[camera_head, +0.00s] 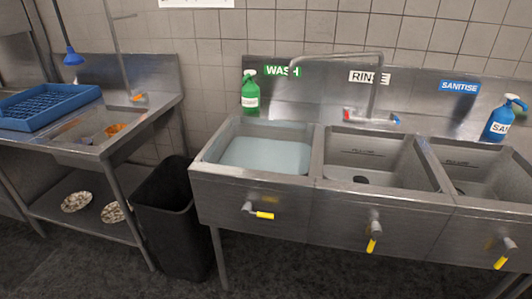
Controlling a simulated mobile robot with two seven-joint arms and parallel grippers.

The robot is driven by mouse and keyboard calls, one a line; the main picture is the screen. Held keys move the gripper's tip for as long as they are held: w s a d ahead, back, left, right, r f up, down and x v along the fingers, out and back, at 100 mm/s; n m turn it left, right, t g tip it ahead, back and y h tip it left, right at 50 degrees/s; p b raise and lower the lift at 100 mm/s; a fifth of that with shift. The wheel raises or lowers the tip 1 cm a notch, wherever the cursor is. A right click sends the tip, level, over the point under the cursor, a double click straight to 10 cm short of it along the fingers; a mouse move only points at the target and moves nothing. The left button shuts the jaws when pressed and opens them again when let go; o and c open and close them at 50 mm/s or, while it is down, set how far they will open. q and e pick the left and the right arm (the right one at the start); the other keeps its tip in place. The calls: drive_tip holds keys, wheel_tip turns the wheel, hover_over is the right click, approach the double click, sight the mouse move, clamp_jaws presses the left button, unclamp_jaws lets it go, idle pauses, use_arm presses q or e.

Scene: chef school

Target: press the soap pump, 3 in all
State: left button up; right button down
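A green bottle with a pump top (250,92) stands upright on the back ledge of the sink unit, at the left, beside the green WASH label. It has a pale label on its front. A blue bottle (498,120) with a label partly reading "SA" stands at the far right of the same ledge, near the SANITISE label. Neither of my grippers shows in the head view.
The wash basin (265,155) holds pale water; the rinse basin (365,158) and sanitise basin (470,168) look empty. A faucet (374,85) rises behind them. A black bin (172,220) stands left of the sink. A blue rack (45,105) sits on the left counter.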

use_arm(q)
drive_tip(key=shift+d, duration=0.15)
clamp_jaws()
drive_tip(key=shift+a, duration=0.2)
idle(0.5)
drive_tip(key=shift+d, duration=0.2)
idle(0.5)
